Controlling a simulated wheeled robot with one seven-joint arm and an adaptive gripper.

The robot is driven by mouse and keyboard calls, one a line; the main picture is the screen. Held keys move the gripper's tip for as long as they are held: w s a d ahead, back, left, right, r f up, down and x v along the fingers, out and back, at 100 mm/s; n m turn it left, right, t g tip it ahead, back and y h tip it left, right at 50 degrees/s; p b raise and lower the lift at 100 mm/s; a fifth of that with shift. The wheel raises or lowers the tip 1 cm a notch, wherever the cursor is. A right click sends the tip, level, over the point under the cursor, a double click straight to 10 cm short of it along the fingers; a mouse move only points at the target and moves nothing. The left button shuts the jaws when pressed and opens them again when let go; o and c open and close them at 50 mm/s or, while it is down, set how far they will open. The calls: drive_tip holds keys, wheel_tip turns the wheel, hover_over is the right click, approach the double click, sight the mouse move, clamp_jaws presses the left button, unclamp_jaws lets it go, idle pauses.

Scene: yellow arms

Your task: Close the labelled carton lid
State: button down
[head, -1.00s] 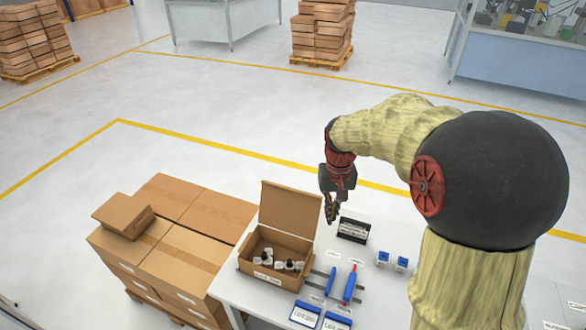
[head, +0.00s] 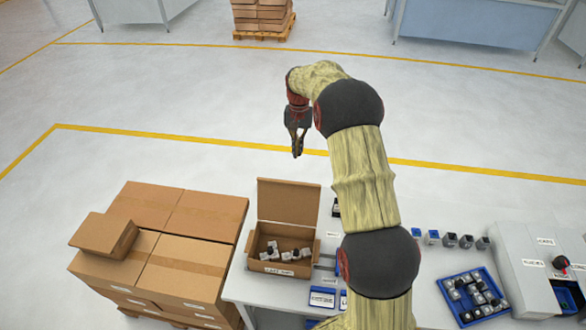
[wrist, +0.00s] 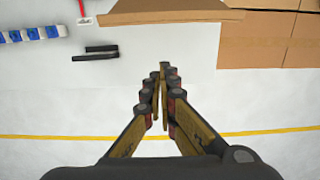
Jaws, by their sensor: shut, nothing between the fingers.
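The labelled carton (head: 258,264) stands open on the table, with a white label on its front and several small grey-and-white parts inside. Its lid (head: 288,205) stands upright at the back edge. My gripper (head: 297,154) is beyond and above the lid's top edge in the head view, pointing down, apart from it. In the wrist view my gripper (wrist: 163,70) has its fingertips together with nothing between them. A brown cardboard edge, apparently the lid (wrist: 170,15), lies ahead of the fingertips at the top of that view.
Stacked closed cartons (head: 150,250) stand left of the table. Blue trays, a blue bin of parts (head: 472,297) and grey machines (head: 540,262) are on the right. My arm hides part of the table.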

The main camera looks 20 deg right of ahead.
drive_tip(key=s+a+f+p, duration=0.2)
drive_tip(key=s+f+p, duration=0.1)
drive_tip(key=f, duration=0.5)
drive_tip(key=shift+s+f, duration=0.15)
drive_tip(key=shift+s, duration=0.05)
drive_tip(key=shift+a, duration=0.1)
idle(0.5)
